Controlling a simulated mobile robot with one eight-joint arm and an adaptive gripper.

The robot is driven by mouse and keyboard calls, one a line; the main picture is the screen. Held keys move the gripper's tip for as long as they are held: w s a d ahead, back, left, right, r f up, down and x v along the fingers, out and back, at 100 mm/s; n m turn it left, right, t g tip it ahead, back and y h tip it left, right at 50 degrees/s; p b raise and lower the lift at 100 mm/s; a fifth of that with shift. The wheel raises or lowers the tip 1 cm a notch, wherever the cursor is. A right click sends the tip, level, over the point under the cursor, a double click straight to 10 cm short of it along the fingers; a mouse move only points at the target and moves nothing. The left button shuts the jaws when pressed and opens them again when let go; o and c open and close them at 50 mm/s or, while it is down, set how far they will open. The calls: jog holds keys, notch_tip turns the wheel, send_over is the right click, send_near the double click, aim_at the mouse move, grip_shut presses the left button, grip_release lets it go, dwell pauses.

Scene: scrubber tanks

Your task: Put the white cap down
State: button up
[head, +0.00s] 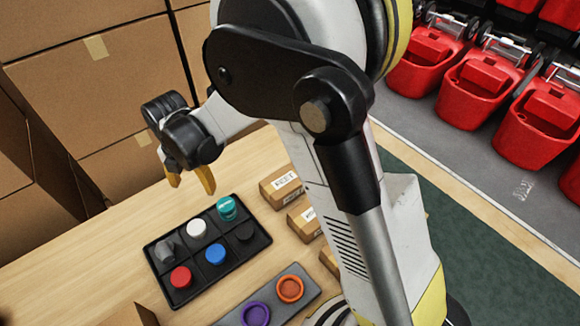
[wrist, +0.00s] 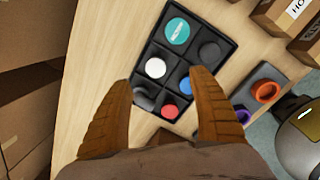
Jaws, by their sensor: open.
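The white cap (head: 196,229) sits in a compartment of the black tray (head: 207,286), in the back row between a grey cap and a teal cap. It also shows in the wrist view (wrist: 155,68), between my open fingers and ahead of them. My gripper (head: 191,182) is above the table behind the tray, with its orange fingertips pointing down, apart from the cap. In the wrist view my gripper (wrist: 160,95) has its two fingers wide apart with nothing held between them.
The tray also holds a teal cap (head: 227,208), grey cap (head: 165,250), red cap (head: 181,277), blue cap (head: 215,254) and black cap (head: 244,232). A grey plate with purple (head: 255,314) and orange (head: 290,288) rings lies in front. Small cardboard boxes (head: 281,187) stand right.

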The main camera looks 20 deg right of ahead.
jog(key=s+d+r+m+t, duration=0.1)
jog(key=s+d+r+m, duration=0.2)
jog(key=d+r+m, duration=0.35)
jog(key=s+d+r+m+t, duration=0.2)
jog(key=s+d+r+m, duration=0.2)
jog(key=d+r+m, duration=0.25)
jog(key=s+d+r+m+t, duration=0.3)
jog(key=s+d+m, duration=0.5)
jog(key=m, duration=0.8)
jog(key=s, duration=0.3)
jog(key=shift+d, duration=0.25)
jog(key=shift+s, duration=0.1)
